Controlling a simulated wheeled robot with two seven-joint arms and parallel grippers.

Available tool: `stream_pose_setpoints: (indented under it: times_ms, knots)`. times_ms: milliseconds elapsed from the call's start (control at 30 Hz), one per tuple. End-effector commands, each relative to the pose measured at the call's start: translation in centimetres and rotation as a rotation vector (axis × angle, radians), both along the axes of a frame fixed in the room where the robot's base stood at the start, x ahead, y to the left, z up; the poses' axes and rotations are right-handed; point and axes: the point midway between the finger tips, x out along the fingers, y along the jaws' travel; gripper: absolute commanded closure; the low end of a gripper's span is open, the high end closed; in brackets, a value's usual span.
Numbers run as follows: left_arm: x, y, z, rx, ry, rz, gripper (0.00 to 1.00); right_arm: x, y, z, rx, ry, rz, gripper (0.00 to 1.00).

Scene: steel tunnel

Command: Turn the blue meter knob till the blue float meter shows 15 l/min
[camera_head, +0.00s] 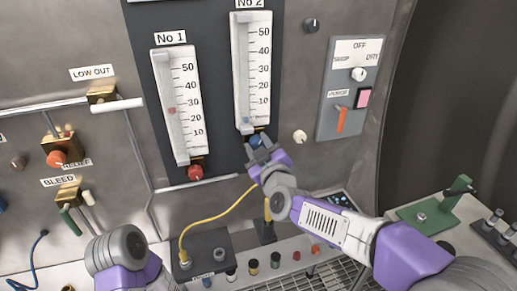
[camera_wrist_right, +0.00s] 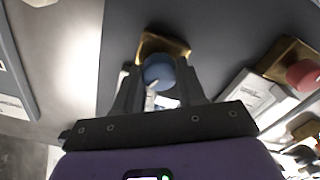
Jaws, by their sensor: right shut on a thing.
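The blue meter knob (camera_head: 256,140) sits at the foot of the No 2 float meter (camera_head: 252,70) on the dark panel. My right gripper (camera_head: 262,150) is at this knob, partly covering it. In the right wrist view the round blue knob (camera_wrist_right: 158,72) is between the two fingers of my right gripper (camera_wrist_right: 160,88), with a brass fitting behind it. The gripper is shut on the knob. The small blue float (camera_head: 246,120) is low in the No 2 tube, below the 10 mark. My left gripper is out of view; only a left arm link shows at the lower left.
The No 1 meter (camera_head: 177,105) stands to the left with a red float near 30 and a red knob (camera_head: 195,172) below. A switch plate (camera_head: 348,88) is on the right wall. A yellow cable (camera_head: 215,228) and a console are below my right gripper.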

Motion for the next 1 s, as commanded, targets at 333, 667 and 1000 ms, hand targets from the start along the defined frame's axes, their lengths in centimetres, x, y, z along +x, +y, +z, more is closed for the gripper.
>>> stream_pose_setpoints:
  times_ms: [333, 667, 1000]
  knots:
    - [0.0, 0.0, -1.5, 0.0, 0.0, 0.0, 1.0, 0.0, -0.1, -0.1, 0.316, 0.102, -0.001, 0.91]
    - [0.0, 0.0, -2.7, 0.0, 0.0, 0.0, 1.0, 0.0, -0.2, -0.2, 0.59, 0.192, -0.001, 0.91]
    - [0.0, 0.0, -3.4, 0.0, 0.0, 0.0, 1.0, 0.0, -0.1, -0.1, 0.767, 0.251, 0.0, 0.91]
